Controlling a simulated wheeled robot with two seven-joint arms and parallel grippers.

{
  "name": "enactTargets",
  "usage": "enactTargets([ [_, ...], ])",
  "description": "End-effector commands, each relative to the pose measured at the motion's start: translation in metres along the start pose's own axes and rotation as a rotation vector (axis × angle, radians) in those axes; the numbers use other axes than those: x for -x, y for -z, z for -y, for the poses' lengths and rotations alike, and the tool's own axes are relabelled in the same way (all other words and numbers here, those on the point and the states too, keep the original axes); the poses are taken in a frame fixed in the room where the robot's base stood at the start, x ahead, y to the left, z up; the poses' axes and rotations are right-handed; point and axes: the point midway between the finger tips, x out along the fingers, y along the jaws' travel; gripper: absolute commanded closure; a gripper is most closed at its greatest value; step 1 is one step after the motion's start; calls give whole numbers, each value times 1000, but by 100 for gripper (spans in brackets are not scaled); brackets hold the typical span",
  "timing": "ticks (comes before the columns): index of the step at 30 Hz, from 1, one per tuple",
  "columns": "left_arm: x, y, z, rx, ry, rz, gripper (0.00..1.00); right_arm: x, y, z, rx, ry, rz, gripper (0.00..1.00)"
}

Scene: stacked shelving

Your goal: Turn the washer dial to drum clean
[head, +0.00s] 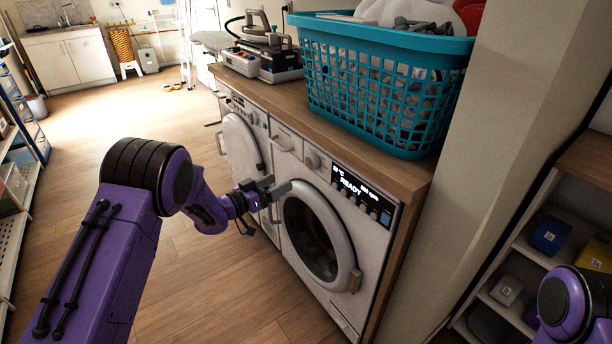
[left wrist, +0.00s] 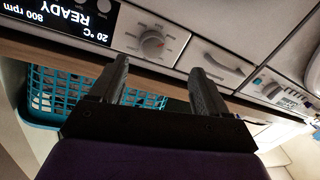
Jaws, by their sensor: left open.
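The white washer (head: 282,158) stands under the wooden counter, with a round door and a lit display (head: 352,186) reading READY, 20 °C and 800 rpm. Its dial (head: 312,160) sits left of the display. In the left wrist view, the dial (left wrist: 152,42) appears upside down as a grey knob with a small red mark; its labels are too small to read. My left gripper (head: 276,188) is open and empty, in front of the washer, below and left of the dial. In the left wrist view, the dial lies beyond the gap between its fingers (left wrist: 160,68). My right gripper is out of view.
A teal laundry basket (head: 385,90) full of cloth stands on the counter (head: 285,105) above the washer. A second white machine (head: 243,150) stands to the left. An iron (head: 262,45) sits farther along the counter. A wall and shelves (head: 510,290) are at right.

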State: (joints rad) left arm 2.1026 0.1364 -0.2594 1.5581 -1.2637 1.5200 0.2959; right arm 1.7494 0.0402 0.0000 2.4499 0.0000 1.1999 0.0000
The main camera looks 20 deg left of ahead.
Motion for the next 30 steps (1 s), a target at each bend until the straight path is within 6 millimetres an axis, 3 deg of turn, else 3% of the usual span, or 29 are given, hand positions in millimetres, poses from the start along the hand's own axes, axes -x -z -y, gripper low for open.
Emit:
enactTargets([
  [4, -17, 18, -4, -47, -62, -6, 24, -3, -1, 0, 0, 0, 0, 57],
  [12, -76, 16, -8, -47, -64, -4, 24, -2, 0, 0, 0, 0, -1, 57],
  [18, -107, 16, -10, -45, -61, -4, 24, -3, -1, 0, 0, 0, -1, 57],
  [28, -114, 17, -10, -43, -59, -4, 24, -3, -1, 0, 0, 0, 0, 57],
  [29, -114, 17, -10, -43, -59, -4, 27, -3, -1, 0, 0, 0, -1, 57],
  [30, -114, 17, -10, -43, -59, -4, 40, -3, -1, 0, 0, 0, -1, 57],
])
